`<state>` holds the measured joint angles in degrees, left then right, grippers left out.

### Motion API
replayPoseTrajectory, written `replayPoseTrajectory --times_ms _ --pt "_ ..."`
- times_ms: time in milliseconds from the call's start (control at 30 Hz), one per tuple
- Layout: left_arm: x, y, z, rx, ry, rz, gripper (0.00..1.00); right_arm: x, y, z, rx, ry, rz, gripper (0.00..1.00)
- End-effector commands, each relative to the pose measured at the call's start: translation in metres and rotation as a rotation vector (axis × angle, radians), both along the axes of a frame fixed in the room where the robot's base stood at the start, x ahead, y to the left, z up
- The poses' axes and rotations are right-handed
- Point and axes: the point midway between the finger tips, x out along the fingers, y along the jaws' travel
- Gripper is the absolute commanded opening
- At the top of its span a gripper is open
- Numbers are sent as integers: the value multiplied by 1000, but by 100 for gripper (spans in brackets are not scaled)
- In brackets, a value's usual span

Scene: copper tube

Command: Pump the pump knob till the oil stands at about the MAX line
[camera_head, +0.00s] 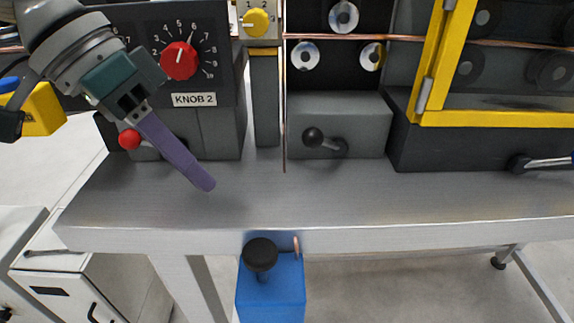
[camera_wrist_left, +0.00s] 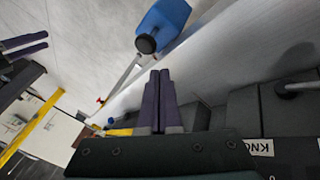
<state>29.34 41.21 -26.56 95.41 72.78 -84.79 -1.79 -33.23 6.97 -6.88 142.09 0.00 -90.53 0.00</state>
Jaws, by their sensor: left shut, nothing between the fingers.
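The pump knob (camera_head: 260,254) is a black round knob on a short stem. It stands on top of the blue oil pump (camera_head: 270,295) below the bench's front edge. Both also show at the top of the left wrist view, the knob (camera_wrist_left: 146,44) and the blue body (camera_wrist_left: 167,22). No oil level or MAX line can be made out. My left gripper (camera_head: 205,184) is shut and empty above the bench, up and left of the knob and apart from it. Purple fingers of my right gripper (camera_wrist_left: 25,45) show at the left wrist view's left edge; their opening is unclear.
The bench top (camera_head: 330,203) is clear in front. Behind it stand a panel with a red dial (camera_head: 179,60), a grey block with a black-knobbed lever (camera_head: 313,137) and a yellow-framed guard (camera_head: 490,119). A red ball knob (camera_head: 129,139) is close to my left gripper.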

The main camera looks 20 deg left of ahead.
Motion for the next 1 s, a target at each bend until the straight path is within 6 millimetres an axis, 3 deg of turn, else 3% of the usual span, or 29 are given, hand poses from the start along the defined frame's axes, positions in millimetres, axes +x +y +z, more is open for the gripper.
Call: replayPoseTrajectory --times_ms 133,400,667,1000 --pt "-17 16 11 -49 -257 -270 0 0 0 -14 1 0 -1 59" --pt "-38 16 39 -71 -566 -584 0 0 1 -24 2 0 -1 59" --pt "-41 14 46 -73 -623 -640 0 0 1 -24 2 0 -1 59" --pt "-39 9 41 -76 -622 -638 0 0 1 -22 3 0 -2 59"
